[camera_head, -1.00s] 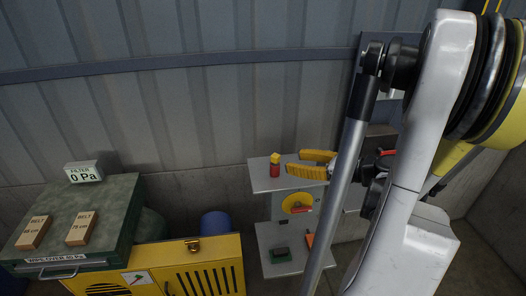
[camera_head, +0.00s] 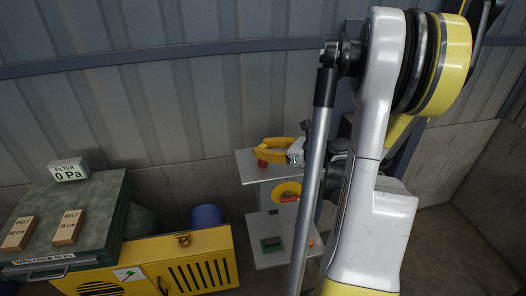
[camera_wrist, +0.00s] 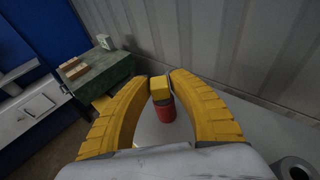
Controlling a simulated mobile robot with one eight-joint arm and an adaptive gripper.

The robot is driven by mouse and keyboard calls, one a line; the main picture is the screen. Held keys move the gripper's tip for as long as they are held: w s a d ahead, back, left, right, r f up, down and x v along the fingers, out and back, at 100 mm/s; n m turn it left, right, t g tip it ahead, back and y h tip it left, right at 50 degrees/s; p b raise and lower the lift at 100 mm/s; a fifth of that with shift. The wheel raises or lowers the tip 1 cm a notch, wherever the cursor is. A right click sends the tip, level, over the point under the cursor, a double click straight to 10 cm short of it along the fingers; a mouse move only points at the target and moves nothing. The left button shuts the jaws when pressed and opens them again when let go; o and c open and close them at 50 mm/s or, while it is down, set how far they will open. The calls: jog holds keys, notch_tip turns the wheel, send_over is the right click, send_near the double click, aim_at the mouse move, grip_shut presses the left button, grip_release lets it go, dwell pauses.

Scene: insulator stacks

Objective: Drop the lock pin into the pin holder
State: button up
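The lock pin, a red cylinder with a yellow block-shaped cap, stands upright on a light grey shelf (camera_head: 250,178). In the head view only its red part (camera_head: 262,163) shows, partly behind the fingers. In the wrist view its yellow cap (camera_wrist: 160,90) is between my two fingertips, and its red body (camera_wrist: 165,112) is below. My gripper (camera_head: 257,151) has curved yellow fingers, bowed around the pin; in the wrist view the fingertips (camera_wrist: 160,77) look pressed to the cap's two sides. I cannot tell for sure which thing is the pin holder; a grey ring-shaped part (camera_wrist: 296,169) shows at the lower right.
To the left stand a yellow cabinet (camera_head: 200,263), a green case (camera_head: 105,225) with two belt boxes, and a blue cylinder (camera_head: 207,216). A corrugated wall is behind.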

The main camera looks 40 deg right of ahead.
aim_at(263, 146)
grip_shut()
jog(key=shift+r, duration=0.65)
notch_tip(263, 146, up, 3)
jog(key=shift+f+p, duration=0.1)
jog(key=shift+p, duration=0.3)
jog(key=s+d+r, duration=0.5)
jog(key=s+r, duration=0.1)
jog(key=s, duration=0.4)
jog(key=w+d+r, duration=0.1)
jog(key=d, duration=0.7)
jog(key=shift+w+d, duration=0.15)
jog(key=shift+w, duration=0.2)
jog(key=shift+b, duration=0.3)
